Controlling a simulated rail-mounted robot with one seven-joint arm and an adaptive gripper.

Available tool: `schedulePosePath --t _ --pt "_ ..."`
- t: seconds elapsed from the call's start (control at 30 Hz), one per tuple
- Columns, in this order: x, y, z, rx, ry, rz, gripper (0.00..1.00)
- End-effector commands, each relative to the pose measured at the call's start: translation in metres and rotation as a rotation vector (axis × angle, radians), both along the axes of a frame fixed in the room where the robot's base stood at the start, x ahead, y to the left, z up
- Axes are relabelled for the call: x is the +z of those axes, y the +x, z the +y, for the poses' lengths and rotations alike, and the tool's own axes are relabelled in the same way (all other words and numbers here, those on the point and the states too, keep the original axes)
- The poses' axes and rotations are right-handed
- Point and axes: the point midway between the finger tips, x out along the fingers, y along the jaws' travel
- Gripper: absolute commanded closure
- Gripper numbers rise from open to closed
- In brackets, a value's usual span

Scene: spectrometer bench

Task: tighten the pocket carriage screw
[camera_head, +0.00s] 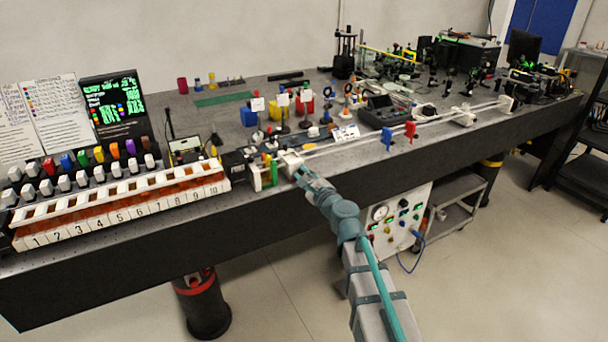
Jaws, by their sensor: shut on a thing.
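The pocket carriage appears to be the white block (290,159) at the left end of the long rail, near the bench's front edge. A green upright piece (270,172) stands just left of it. My gripper (300,173) reaches up from the front, with its fingertips at the near side of this block. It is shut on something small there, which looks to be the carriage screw. The screw itself is hidden by the fingers and too small to make out, so its turn and seating cannot be told.
The twin rails (370,133) run right toward a white end block (505,103), with a blue clip (387,138) and a red clip (410,131) in front. A numbered white rack (120,205) fills the front left. Small flagged posts (282,101) stand behind the carriage.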

Motion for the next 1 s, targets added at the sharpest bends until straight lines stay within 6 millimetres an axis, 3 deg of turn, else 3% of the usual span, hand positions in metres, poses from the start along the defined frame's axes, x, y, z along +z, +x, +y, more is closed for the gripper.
schedulePosePath --t 0.67,0.7,0.8,0.83,1.0 --pt "-0.0002 -0.0002 -0.0001 0.0 0.058 0.036 1.0" --pt "-0.0004 -0.0002 -0.0001 0.0 0.058 0.036 0.78" --pt "-0.0002 -0.0002 -0.0001 0.0 0.057 0.036 0.61" --pt "-0.0002 -0.0002 -0.0001 0.0 0.057 0.036 0.58" --pt "-0.0001 0.0 0.0 0.0 0.057 0.036 0.58"
